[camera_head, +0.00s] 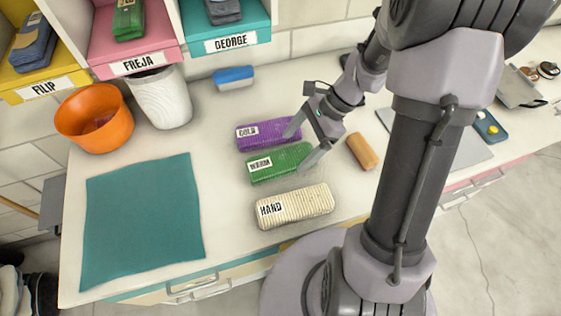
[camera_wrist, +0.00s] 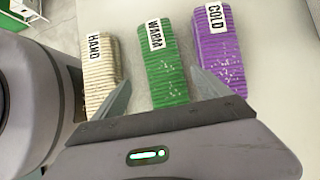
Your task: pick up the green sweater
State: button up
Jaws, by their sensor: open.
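The green sweater (camera_head: 280,164) is a folded, ribbed bundle with a white tag reading WARM. It lies on the counter between a purple bundle tagged COLD (camera_head: 262,134) and a cream bundle tagged HAND (camera_head: 296,207). In the wrist view the green sweater (camera_wrist: 165,65) is in the middle, between the cream bundle (camera_wrist: 101,75) and the purple bundle (camera_wrist: 218,55). My gripper (camera_head: 308,146) is open over the right end of the green sweater. In the wrist view its fingers (camera_wrist: 160,92) are spread on either side of the green sweater, with nothing held. Contact cannot be told.
A teal mat (camera_head: 143,220) lies at the left. An orange bowl (camera_head: 94,118) and a white basket (camera_head: 161,96) stand behind it. A blue brush-like block (camera_head: 234,78) and a brown cylinder (camera_head: 362,151) lie nearby. Labelled cubbies (camera_head: 138,65) are at the back left.

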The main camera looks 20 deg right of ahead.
aim_at(285, 157)
jog(key=b+x, duration=0.1)
jog(key=x, duration=0.1)
jog(key=b+x, duration=0.1)
jog(key=x, duration=0.2)
jog(key=b+x, duration=0.1)
jog(key=x, duration=0.1)
jog(key=shift+w+a+f, duration=0.15)
jog(key=shift+w, duration=0.15)
jog(key=c, duration=1.8)
